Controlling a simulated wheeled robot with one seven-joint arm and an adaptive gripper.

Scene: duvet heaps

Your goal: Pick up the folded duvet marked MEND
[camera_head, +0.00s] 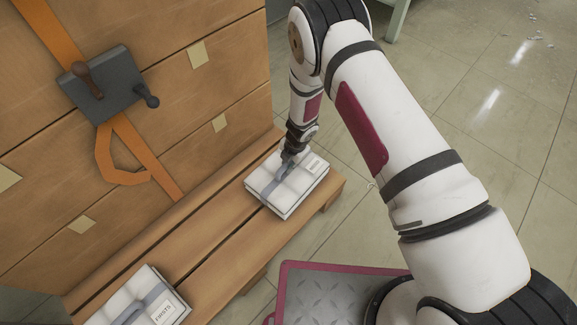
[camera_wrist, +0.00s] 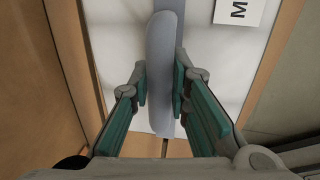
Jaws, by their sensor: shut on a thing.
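The folded white duvet (camera_head: 280,197) has a grey strap and a small label that is too small to read in the head view. It is at the right end of the wooden bench. In the wrist view the duvet (camera_wrist: 115,40) fills the middle, and its label (camera_wrist: 237,11) shows the letter M, with the rest cut off. My gripper (camera_wrist: 159,84) is shut on the duvet's grey strap (camera_wrist: 163,55), one finger on each side. In the head view my gripper (camera_head: 287,161) points down at the duvet's top. I cannot tell whether the duvet is lifted off the bench.
A second folded duvet (camera_head: 130,302), labelled FIRSTS, lies on the near left part of the slatted bench (camera_head: 215,232). A tall wooden wall with an orange strap (camera_head: 147,160) and grey buckle (camera_head: 101,85) stands behind the bench. Tiled floor (camera_head: 470,110) lies open at right.

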